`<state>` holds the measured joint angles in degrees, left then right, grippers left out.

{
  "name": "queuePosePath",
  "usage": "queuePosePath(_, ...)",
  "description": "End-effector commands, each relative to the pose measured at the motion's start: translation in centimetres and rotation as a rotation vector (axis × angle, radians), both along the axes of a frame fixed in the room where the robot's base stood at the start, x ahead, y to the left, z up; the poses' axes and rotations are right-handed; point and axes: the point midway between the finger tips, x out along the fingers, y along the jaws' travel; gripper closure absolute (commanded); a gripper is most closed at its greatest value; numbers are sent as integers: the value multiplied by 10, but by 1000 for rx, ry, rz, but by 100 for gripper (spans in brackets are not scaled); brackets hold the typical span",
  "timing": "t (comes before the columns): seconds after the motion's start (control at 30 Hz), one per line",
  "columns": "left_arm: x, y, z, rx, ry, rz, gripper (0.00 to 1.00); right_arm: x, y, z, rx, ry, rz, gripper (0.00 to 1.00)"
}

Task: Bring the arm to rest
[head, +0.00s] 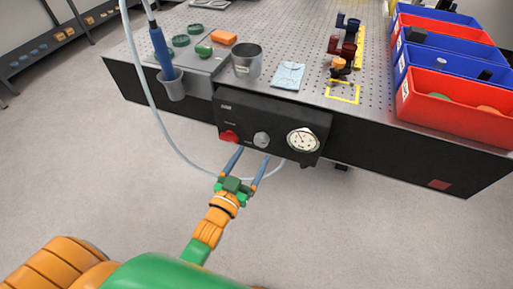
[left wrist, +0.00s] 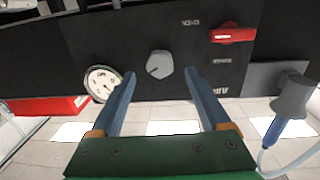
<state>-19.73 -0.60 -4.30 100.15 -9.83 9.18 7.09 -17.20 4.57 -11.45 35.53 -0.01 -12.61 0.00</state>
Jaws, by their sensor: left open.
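My left gripper (head: 251,169) is open and empty, with its two blue fingers spread apart. It is just in front of the black control panel (head: 283,117) on the table's front side. In the left wrist view, the grey knob (left wrist: 159,64) shows between and beyond the fingertips (left wrist: 162,85), apart from them. The knob also shows in the head view (head: 262,139). The red switch handle (head: 229,136) is to its left and the round dial gauge (head: 302,139) to its right. My right gripper is in neither view.
The perforated table (head: 300,40) holds a metal cup (head: 247,61), an orange block (head: 223,37), a pouch (head: 288,75) and red and blue bins (head: 450,112). A blue-handled tool (head: 161,48) stands in a grey holder (head: 172,86). Its pale hose loops near my arm. The floor in front is clear.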

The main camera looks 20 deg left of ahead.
Motion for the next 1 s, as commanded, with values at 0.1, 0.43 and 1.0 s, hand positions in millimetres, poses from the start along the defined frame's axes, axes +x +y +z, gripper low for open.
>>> queuePosePath(0.1, -21, 2, -1, 1, 3, 0, 20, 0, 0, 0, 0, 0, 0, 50)
queuePosePath(0.43, -29, 3, 1, 1, -1, 0, 20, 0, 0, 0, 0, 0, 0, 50)
queuePosePath(1.0, -191, 10, -256, 132, 984, -67, 20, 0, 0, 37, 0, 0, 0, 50)
